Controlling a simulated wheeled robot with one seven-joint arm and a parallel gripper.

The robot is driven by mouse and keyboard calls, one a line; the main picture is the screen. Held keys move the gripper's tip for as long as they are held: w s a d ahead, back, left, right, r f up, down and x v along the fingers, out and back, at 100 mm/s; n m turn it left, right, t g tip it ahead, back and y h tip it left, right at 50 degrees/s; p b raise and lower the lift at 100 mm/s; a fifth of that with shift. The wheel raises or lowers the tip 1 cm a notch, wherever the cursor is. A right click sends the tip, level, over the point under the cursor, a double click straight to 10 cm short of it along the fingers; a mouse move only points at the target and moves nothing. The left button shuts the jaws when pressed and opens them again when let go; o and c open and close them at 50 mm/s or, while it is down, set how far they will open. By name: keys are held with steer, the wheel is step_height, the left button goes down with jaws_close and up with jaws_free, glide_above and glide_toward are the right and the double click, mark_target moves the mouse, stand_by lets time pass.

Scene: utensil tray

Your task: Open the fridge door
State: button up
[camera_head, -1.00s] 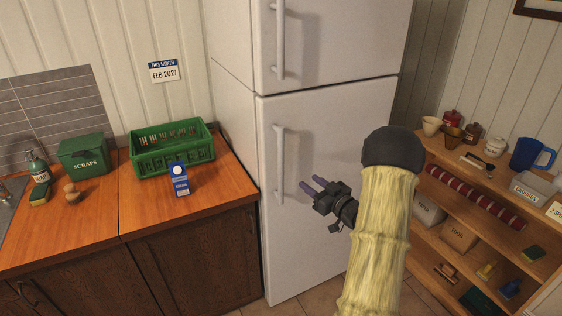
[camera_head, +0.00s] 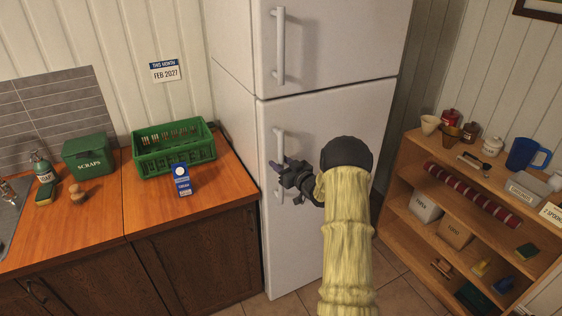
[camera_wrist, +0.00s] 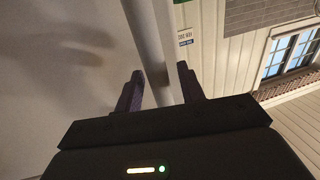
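The white fridge has an upper door (camera_head: 335,45) and a lower door (camera_head: 345,115), both closed. The upper door has a vertical handle (camera_head: 279,45). The lower door has a vertical handle (camera_head: 279,143) near its left edge. My gripper (camera_head: 281,165) is at the lower handle and hides part of its lower half. In the wrist view, the handle bar (camera_wrist: 149,40) runs down between the two purple fingers of my gripper (camera_wrist: 159,88). The fingers stand apart, one on each side of the bar, with gaps visible; I cannot tell whether either touches it.
A wooden counter (camera_head: 110,220) stands left of the fridge, bearing a green crate (camera_head: 175,158), a blue carton (camera_head: 181,180) and a green scraps box (camera_head: 90,157). A wooden shelf unit (camera_head: 410,165) with jars and boxes stands at the right. Tiled floor shows between.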

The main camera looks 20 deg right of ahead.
steer(key=shift+w, duration=0.1)
jaws_close()
stand_by(0.3)
